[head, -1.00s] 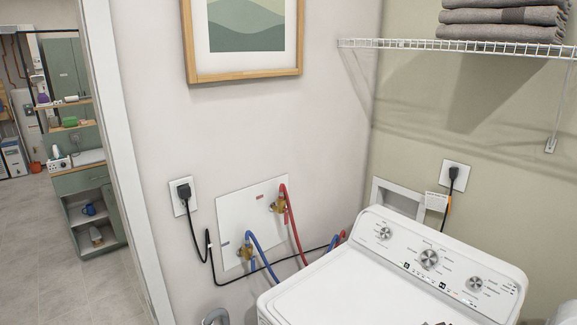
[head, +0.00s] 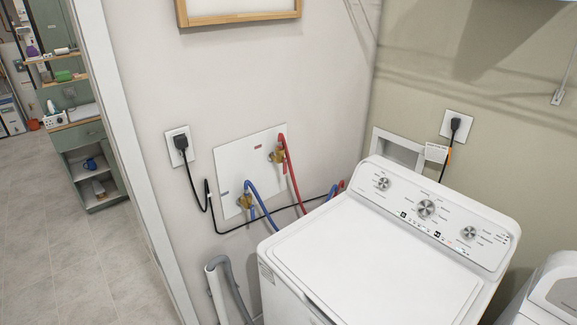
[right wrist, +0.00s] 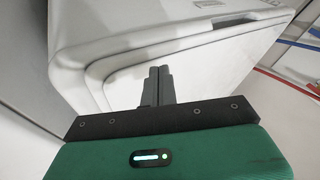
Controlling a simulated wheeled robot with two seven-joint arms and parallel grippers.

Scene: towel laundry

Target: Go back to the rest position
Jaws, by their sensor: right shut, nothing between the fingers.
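My right gripper (right wrist: 160,84) shows in the right wrist view with its two dark fingers together and nothing between them. Beyond the fingers is the white body of a machine, which looks like the washer; I cannot tell how far the fingertips are from it. In the head view the white washer (head: 375,262) stands in the corner with its lid closed and a control panel with knobs at its back. Neither of my grippers shows in the head view, and my left gripper is in no view.
A second white machine (head: 545,300) stands at the right edge. A grey drain hose (head: 232,285) and blue and red water hoses (head: 290,175) run left of the washer. A doorway at the left opens onto clear tiled floor (head: 75,250) and a green cabinet (head: 88,165).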

